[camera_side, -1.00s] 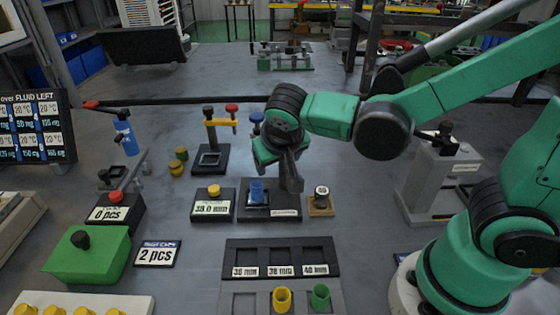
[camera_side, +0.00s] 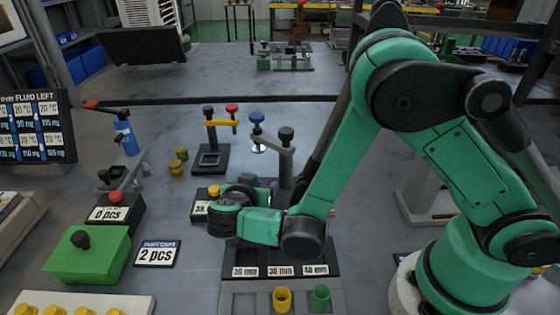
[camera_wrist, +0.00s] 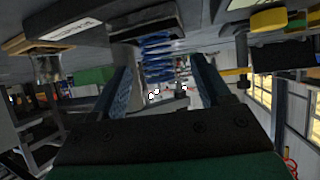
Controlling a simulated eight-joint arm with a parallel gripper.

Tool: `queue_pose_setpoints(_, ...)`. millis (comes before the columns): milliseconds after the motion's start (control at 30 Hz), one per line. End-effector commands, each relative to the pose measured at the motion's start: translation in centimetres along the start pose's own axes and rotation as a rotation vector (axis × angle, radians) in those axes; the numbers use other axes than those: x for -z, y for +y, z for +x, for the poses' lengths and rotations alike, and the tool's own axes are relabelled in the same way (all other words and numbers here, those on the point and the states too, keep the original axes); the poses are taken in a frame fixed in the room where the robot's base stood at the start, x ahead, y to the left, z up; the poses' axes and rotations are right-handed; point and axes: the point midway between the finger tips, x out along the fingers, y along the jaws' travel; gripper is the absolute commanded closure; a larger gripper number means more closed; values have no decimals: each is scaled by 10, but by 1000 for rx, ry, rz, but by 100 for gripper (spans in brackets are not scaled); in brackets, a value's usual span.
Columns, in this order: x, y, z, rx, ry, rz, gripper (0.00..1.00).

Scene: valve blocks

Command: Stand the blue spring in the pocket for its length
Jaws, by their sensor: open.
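The blue spring (camera_wrist: 157,58) shows in the wrist view between the two fingers of my gripper (camera_wrist: 162,72). The fingers are open, one on each side of it, with gaps. In the side view, my arm hides the spring, its stand and my fingertips. The dark pocket tray (camera_side: 330,258) is partly behind my arm. Its front labels read about 36 mm, 38 mm (camera_side: 281,271) and 40 mm. The length display (camera_side: 200,208) left of the stand is mostly covered; its visible digits look like 38.
A yellow cup-like piece (camera_side: 282,298) and a green one (camera_side: 320,297) stand in the grey front rack. A lever post (camera_side: 286,150) rises behind the stand. Open table lies behind.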

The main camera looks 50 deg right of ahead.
Motion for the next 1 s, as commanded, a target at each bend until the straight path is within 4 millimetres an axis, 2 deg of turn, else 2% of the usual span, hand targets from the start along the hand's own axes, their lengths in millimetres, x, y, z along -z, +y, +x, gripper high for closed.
queue_pose_setpoints(100, 0, 0, 7, 0, 0, 0, 30)
queue_pose_setpoints(333, 0, 0, 8, 1, -1, -1, 30)
queue_pose_setpoints(500, 0, 0, 8, 1, -1, -1, 78)
queue_pose_setpoints(567, 0, 0, 8, 1, -1, -1, 95)
queue_pose_setpoints(600, 0, 0, 8, 1, -1, -1, 100)
queue_pose_setpoints(1000, 3, 0, 6, 1, -1, -1, 100)
